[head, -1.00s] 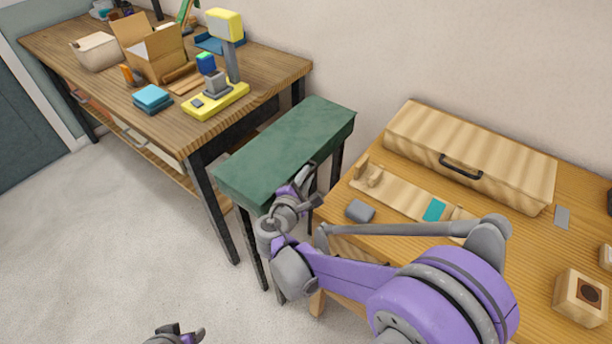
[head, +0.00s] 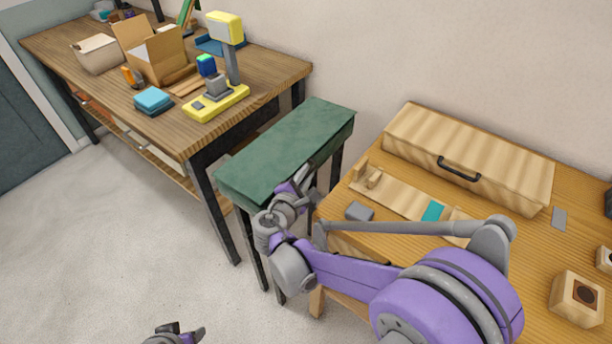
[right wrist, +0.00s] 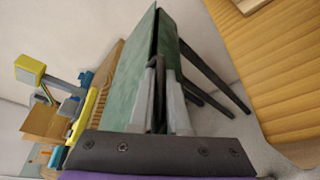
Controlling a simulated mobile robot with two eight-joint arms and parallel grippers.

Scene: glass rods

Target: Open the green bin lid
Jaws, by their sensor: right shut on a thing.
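The green bin (head: 285,142) is a long box on thin dark legs, between the two tables. Its flat green lid looks down in the head view, and a dark seam runs along its edge in the right wrist view (right wrist: 150,45). My right gripper (head: 312,182) is at the bin's near right long side, just under the top edge. In the right wrist view its fingers (right wrist: 162,95) are shut on the bin's lid edge; the exact contact is partly hidden by the fingers. My left gripper (head: 176,332) shows only partly at the bottom edge, over the floor, away from the bin.
A wooden table (head: 400,262) at right holds a long wooden case (head: 470,150) with a dark handle and a rod rack. A workbench (head: 270,75) at left holds a cardboard box (head: 155,55) and a yellow stand (head: 217,102). The floor (head: 130,220) at left is clear.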

